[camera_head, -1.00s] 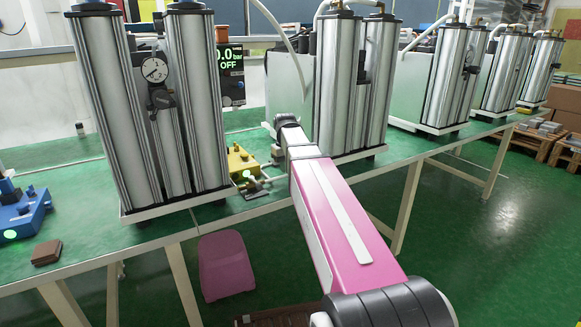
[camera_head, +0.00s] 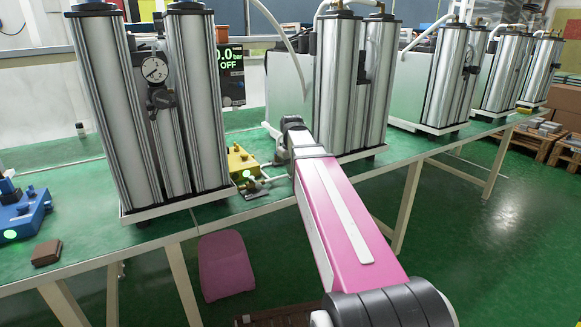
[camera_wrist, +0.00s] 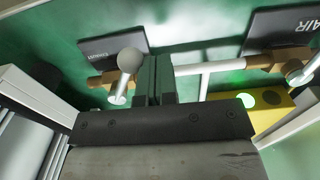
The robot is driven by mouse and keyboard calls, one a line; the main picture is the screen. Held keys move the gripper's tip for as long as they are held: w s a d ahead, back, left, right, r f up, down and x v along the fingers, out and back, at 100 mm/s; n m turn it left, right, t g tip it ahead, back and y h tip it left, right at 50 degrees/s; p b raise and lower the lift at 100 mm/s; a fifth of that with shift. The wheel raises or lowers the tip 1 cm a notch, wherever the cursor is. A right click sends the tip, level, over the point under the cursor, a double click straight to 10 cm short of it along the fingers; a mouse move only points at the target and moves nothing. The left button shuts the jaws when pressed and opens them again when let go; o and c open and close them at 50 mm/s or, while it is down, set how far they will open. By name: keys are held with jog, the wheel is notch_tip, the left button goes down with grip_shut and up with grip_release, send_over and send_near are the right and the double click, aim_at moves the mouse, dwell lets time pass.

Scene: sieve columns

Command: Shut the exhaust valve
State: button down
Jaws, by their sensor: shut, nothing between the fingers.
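The exhaust valve (camera_wrist: 102,82) is brass, beside a dark label plate (camera_wrist: 112,43) whose upside-down text looks like exhaust. Its lever ends in a round pale knob (camera_wrist: 130,60) at the upper left of the wrist view. My gripper (camera_wrist: 153,72) is shut and empty, its dark fingers just right of the knob. I cannot tell whether they touch it. A second brass valve (camera_wrist: 268,60), with a plate reading AIR (camera_wrist: 284,30), is at the right. In the head view, the yellow box (camera_head: 241,161) is left of my wrist; the valves are small there.
A twin metal column with a gauge (camera_head: 154,70) stands left of the work spot, another twin column (camera_head: 350,85) right of it. A white pipe (camera_wrist: 208,68) runs between the valves. A blue device (camera_head: 22,215) and brown block (camera_head: 46,252) sit on the green table at left.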

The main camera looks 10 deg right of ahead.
jog(key=shift+s+d, duration=0.45)
jog(key=shift+d, duration=0.25)
jog(key=shift+s+d, duration=0.3)
jog(key=shift+d, duration=0.6)
